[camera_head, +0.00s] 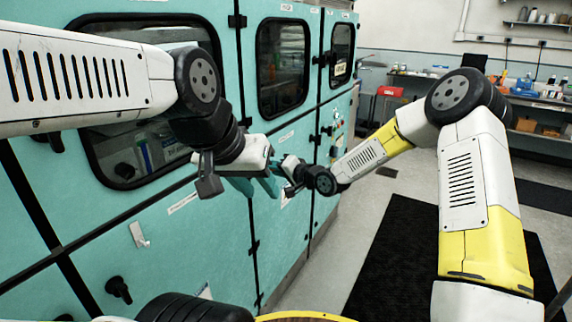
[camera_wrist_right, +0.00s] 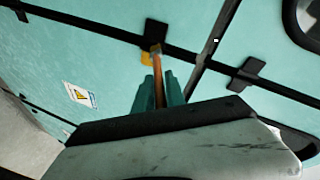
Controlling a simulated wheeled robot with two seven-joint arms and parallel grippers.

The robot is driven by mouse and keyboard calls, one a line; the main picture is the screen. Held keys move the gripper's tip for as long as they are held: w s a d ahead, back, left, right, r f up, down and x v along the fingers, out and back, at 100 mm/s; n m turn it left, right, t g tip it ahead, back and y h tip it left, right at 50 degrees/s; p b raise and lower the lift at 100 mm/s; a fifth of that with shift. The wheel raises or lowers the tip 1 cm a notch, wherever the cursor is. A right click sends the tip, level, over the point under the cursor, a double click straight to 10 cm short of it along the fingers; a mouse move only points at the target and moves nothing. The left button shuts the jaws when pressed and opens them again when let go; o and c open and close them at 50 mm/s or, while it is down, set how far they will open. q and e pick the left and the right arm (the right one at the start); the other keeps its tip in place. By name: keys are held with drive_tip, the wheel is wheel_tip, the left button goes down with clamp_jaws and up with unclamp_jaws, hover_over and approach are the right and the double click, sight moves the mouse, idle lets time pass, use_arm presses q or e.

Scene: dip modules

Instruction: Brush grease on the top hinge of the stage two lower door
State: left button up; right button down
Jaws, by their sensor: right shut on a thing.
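A brush (camera_wrist_right: 158,88) with an orange-brown shaft is held upright in the right wrist view. My right gripper (camera_wrist_right: 160,92), with teal fingers, is shut on it. The brush tip overlaps or lies very near a black hinge (camera_wrist_right: 155,31) on the dark seam of the teal cabinet; I cannot tell if they touch. In the head view my right gripper (camera_head: 289,170) is at the cabinet front, the brush hard to make out. My left gripper (camera_head: 262,186) is close beside it; its finger gap is unclear.
The teal cabinet (camera_head: 160,245) has windowed upper doors and plain lower doors with black seams. Another black hinge (camera_wrist_right: 238,72) sits to the right in the wrist view. A black floor mat (camera_head: 395,255) lies at right. Shelves (camera_head: 525,95) with goods stand behind.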

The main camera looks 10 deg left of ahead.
drive_tip(key=shift+s, duration=0.15)
drive_tip(key=shift+s+d, duration=0.35)
drive_tip(key=shift+d, duration=0.6)
drive_tip(key=shift+s+d, duration=0.3)
drive_tip(key=shift+d, duration=0.6)
drive_tip(key=shift+s+d, duration=0.35)
drive_tip(key=shift+d, duration=0.6)
drive_tip(key=shift+d, duration=0.1)
drive_tip(key=shift+s+d, duration=0.3)
drive_tip(key=shift+d, duration=0.35)
drive_tip(key=shift+s+d, duration=0.25)
drive_tip(key=shift+d, duration=0.4)
